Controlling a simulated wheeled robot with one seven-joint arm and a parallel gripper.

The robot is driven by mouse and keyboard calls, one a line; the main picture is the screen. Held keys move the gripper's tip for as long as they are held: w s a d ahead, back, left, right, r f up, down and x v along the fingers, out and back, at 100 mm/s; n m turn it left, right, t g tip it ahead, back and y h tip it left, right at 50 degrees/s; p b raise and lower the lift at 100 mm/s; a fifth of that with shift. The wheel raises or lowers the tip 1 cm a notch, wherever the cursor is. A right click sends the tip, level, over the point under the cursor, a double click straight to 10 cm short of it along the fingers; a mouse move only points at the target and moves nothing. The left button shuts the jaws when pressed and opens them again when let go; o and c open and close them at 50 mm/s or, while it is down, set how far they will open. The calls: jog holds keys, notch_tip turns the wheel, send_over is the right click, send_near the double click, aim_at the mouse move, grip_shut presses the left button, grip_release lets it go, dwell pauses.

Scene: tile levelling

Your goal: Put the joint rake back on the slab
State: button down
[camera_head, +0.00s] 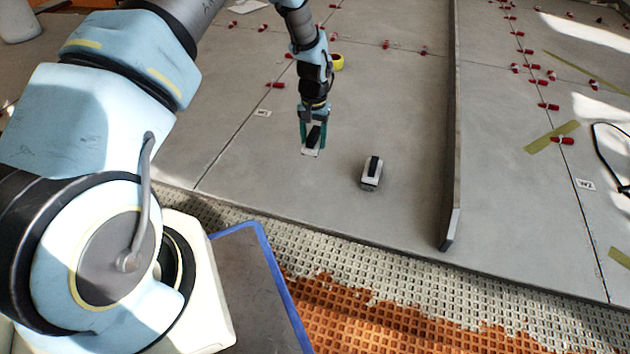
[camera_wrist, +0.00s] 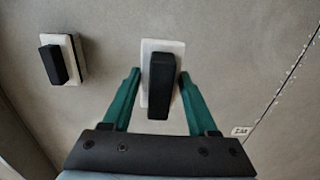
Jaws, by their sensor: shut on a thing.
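My gripper (camera_head: 313,138) is shut on the joint rake (camera_head: 310,152), a black handle on a flat white plate. In the wrist view the rake (camera_wrist: 162,85) sits between the two green fingers, with the black handle towards me and the white plate beyond it. The grey slab (camera_head: 265,175) lies below it. I cannot tell whether the plate touches the slab or hangs just above it.
A similar white block with a black grip (camera_head: 371,173) stands on the slab, right of my gripper; the wrist view shows it at left (camera_wrist: 60,60). A long upright straightedge (camera_head: 452,150) stands farther right. Red clips (camera_head: 276,85) and a yellow roll (camera_head: 337,62) lie behind.

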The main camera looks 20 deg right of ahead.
aim_at(315, 171)
jog(key=shift+d+f, duration=0.2)
jog(key=shift+f, duration=0.15)
notch_tip(315, 171, down, 10)
jog(key=b, duration=0.5)
jog(key=shift+r, duration=0.25)
jog(key=shift+f, duration=0.15)
jog(key=shift+c, duration=0.9)
grip_release()
notch_tip(315, 171, up, 12)
jog(key=p, duration=0.5)
jog(key=shift+d+f, duration=0.15)
jog(key=shift+s+r, duration=0.1)
jog(key=shift+r, duration=0.2)
